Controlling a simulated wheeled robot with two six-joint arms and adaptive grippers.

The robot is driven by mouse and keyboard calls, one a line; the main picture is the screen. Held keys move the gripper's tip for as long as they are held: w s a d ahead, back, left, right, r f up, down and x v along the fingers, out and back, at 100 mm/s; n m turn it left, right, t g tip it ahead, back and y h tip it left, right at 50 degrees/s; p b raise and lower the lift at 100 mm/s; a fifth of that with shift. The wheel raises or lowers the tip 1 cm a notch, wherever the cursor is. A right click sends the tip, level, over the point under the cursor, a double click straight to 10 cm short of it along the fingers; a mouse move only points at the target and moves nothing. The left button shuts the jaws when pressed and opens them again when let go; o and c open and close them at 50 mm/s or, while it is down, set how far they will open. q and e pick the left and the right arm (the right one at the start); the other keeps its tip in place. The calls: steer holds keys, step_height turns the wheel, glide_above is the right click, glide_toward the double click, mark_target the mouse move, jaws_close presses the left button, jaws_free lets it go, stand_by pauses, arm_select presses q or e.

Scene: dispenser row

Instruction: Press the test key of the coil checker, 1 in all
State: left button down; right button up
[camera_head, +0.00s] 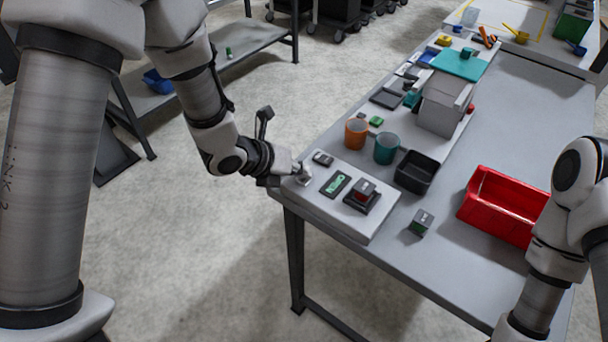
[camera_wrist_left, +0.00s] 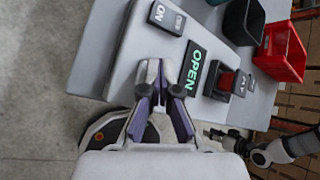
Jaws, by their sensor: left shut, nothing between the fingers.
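The coil checker is a pale panel (camera_head: 372,226) on the near end of the table. It bears a dark ON rocker (camera_wrist_left: 166,18), a display (camera_head: 336,184) reading OPEN in green, and a dark holder with a red-and-grey block (camera_head: 362,194). My left gripper (camera_head: 302,177) is shut and empty, low over the panel's left end, beside the display. In the left wrist view its fingers (camera_wrist_left: 160,90) hide the panel under them. I cannot make out the test key or whether the fingertips touch it. My right gripper (camera_wrist_left: 222,136) shows small and dark in the left wrist view; its fingers are unclear.
Behind the panel stand an orange cup (camera_head: 356,133), a teal cup (camera_head: 386,148) and a black bin (camera_head: 415,172). A small dark cube (camera_head: 421,223) and a red crate (camera_head: 502,205) are on the right. The table's left edge is close to my left gripper.

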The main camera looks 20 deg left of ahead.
mark_target(301, 179)
arm_select(q)
steer(key=shift+r+p, duration=0.55)
steer(key=shift+r, duration=0.35)
step_height(301, 179, up, 5)
steer(key=p, duration=0.3)
stand_by(0.6)
